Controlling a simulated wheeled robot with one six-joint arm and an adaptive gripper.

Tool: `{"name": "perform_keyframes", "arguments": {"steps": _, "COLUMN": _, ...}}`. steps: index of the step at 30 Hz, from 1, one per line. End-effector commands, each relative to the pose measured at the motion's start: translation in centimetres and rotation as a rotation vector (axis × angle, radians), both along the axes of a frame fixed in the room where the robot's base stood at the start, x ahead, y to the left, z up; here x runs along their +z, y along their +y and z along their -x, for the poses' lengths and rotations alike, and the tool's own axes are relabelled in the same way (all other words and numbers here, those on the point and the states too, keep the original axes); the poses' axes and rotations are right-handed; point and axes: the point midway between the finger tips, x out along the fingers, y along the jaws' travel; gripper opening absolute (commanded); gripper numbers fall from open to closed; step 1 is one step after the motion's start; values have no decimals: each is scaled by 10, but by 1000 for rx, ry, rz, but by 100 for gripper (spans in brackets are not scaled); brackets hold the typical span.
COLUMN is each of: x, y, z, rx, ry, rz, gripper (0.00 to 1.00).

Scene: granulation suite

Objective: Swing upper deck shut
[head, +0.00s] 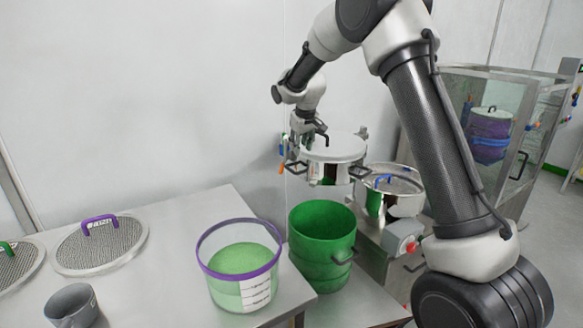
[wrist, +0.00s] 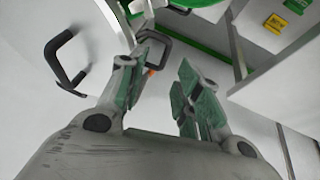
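The upper deck (head: 330,172) is a round steel ring with a pale lid (head: 338,148), dark side handles and a dark lid handle. It hangs out to the left of the steel lower unit (head: 376,200), above and behind a green bin (head: 322,250). My gripper (head: 294,152) is at the deck's left side. In the wrist view my gripper (wrist: 165,72) is open, with green-grey finger pads apart. A dark side handle (wrist: 168,42) lies just beyond the fingertips, nearer the left finger; contact is unclear. The lid with its black handle (wrist: 52,62) fills the upper left.
A table (head: 190,215) at front left holds a clear tub of green granules with a purple rim (head: 203,262), mesh screens (head: 100,250) and a grey cup (head: 72,305). A glass-walled cabinet (head: 520,110) stands at right. A wall is close behind the deck.

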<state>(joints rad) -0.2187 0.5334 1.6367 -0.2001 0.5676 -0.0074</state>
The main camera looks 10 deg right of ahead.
Motion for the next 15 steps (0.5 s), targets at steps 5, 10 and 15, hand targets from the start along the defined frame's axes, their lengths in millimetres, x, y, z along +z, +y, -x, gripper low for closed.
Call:
{"name": "perform_keyframes", "arguments": {"steps": 5, "x": -38, "y": 19, "z": -29, "rx": 33, "ry": -3, "rz": 10, "gripper": 34}}
{"name": "perform_keyframes", "arguments": {"steps": 10, "x": -58, "y": 21, "z": -39, "rx": 37, "ry": -3, "rz": 11, "gripper": 34}}
{"name": "perform_keyframes", "arguments": {"steps": 15, "x": -85, "y": 20, "z": -51, "rx": 36, "ry": -2, "rz": 11, "gripper": 34}}
